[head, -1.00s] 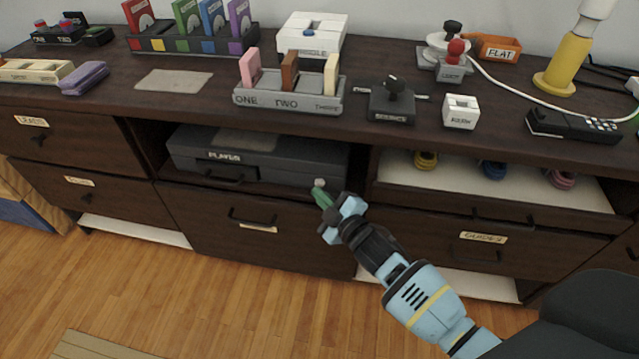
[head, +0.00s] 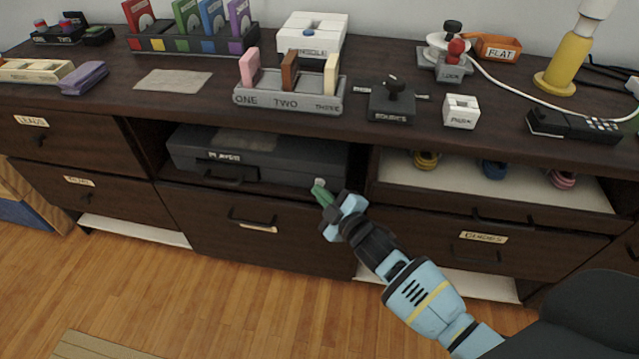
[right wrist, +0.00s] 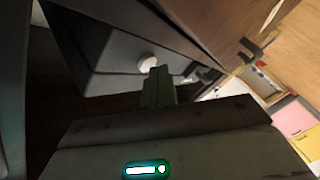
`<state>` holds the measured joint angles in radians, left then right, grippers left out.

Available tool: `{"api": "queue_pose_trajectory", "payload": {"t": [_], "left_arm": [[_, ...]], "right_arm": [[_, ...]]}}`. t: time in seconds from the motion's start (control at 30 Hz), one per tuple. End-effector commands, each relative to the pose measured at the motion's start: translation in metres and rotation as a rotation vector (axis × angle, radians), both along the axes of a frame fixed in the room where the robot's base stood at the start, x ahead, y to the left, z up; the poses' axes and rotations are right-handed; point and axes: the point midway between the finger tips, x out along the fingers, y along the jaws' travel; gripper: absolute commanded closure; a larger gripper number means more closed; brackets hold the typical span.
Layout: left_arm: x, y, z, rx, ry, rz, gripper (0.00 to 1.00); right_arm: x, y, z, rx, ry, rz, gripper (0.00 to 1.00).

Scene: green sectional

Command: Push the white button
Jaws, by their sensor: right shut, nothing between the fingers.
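The white button (head: 319,183) is a small round knob on the front right of the dark grey box labelled PLAYER (head: 262,160), in the middle shelf opening. My right gripper (head: 320,190) is shut and empty, its green fingertips at the button's lower edge in the head view. In the right wrist view the button (right wrist: 147,62) shows just above and left of the green fingertips (right wrist: 159,74); I cannot tell whether they touch. My left gripper is not in view.
The dark cabinet top (head: 190,111) overhangs the opening and holds a grey ONE-TWO-THREE rack (head: 290,101), a white box (head: 311,38) and other devices. A drawer (head: 258,235) is closed below the player. The wooden floor (head: 190,300) in front is largely clear.

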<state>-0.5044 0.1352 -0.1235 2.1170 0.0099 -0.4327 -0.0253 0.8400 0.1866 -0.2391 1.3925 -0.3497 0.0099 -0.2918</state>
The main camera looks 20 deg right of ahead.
Motion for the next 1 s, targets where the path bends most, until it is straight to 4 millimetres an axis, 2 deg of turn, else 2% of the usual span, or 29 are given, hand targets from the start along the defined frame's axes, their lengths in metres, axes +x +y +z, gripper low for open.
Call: {"api": "queue_pose_trajectory", "payload": {"t": [0.63, 1.0], "left_arm": [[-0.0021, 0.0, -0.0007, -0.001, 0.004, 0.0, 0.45], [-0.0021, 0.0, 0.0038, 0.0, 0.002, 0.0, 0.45]], "right_arm": [[0.0041, -0.0024, 0.0005, 0.001, -0.001, 0.0, 1.0], [-0.0029, 0.0021, 0.0009, 0.003, 0.001, 0.0, 1.0]]}}
